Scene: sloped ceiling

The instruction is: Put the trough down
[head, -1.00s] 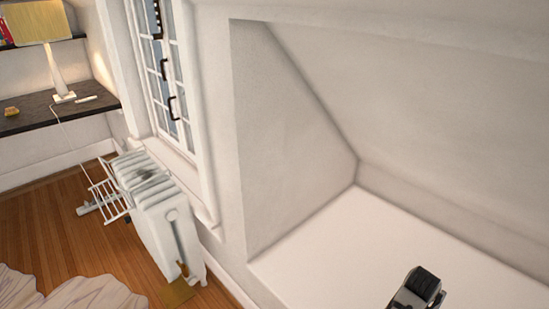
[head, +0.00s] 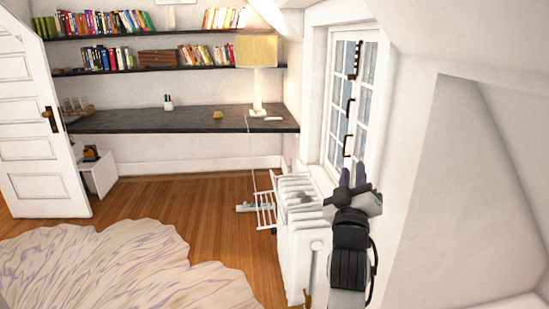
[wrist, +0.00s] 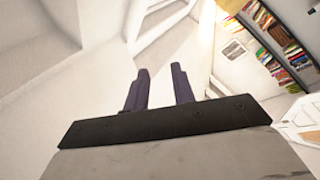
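I cannot make out a trough in either view. My gripper (head: 352,178) is raised in front of the window and above the radiator in the head view. In the wrist view my gripper (wrist: 158,85) shows two dark purple fingers standing apart. The gap between them looks empty, with pale wall behind it.
A white radiator (head: 297,235) with a wire rack (head: 265,208) stands below the window (head: 350,100). A dark desk (head: 190,122) at the back holds a lamp (head: 257,75) and a small yellow object (head: 217,115). A door (head: 38,150) is at left. A pale rug (head: 120,270) covers the floor.

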